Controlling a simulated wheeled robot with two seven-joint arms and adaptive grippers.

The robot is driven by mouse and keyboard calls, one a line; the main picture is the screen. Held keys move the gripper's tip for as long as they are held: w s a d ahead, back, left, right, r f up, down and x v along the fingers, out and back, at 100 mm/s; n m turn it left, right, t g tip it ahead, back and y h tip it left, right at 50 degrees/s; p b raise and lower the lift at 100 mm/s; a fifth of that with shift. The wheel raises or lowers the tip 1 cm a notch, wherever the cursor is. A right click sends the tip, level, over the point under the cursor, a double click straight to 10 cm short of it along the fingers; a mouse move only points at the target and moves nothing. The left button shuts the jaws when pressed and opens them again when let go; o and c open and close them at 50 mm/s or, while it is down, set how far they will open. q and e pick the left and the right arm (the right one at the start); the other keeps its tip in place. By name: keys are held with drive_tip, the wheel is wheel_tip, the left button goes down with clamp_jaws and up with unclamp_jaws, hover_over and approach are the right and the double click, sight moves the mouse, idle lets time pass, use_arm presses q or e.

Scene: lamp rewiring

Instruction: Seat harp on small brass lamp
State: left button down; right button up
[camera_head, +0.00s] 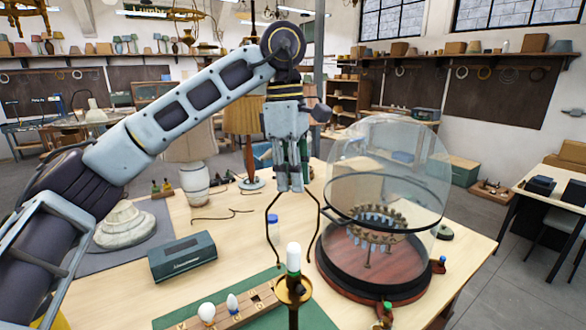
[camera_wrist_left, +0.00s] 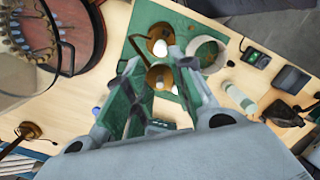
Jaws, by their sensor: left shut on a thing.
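The harp (camera_head: 317,208), a thin dark wire loop, hangs below my left gripper (camera_head: 291,188), which is shut on its top. The small brass lamp (camera_head: 293,291) stands at the front of the table, with a white bulb (camera_head: 293,257) upright on its brass cup. The harp's two legs spread on either side of the bulb, their lower ends near the cup's height; I cannot tell whether they touch it. In the left wrist view, my left fingers (camera_wrist_left: 162,88) show with a brass cup (camera_wrist_left: 160,77) and a white bulb (camera_wrist_left: 160,48) beyond them. My right gripper is out of view.
A glass dome (camera_head: 400,165) on a round wooden base (camera_head: 375,290) stands close to the right. A wooden block with bulbs (camera_head: 235,312) lies on the green mat (camera_head: 312,318) at front left. A dark green box (camera_head: 182,256) sits further left.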

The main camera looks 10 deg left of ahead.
use_arm(q)
drive_tip(key=shift+f, duration=0.65)
drive_tip(key=shift+f+b, duration=2.95)
drive_tip(key=shift+f, duration=0.45)
drive_tip(key=shift+w, duration=0.1)
drive_tip(key=shift+f, duration=0.1)
drive_tip(key=c, duration=1.1)
unclamp_jaws()
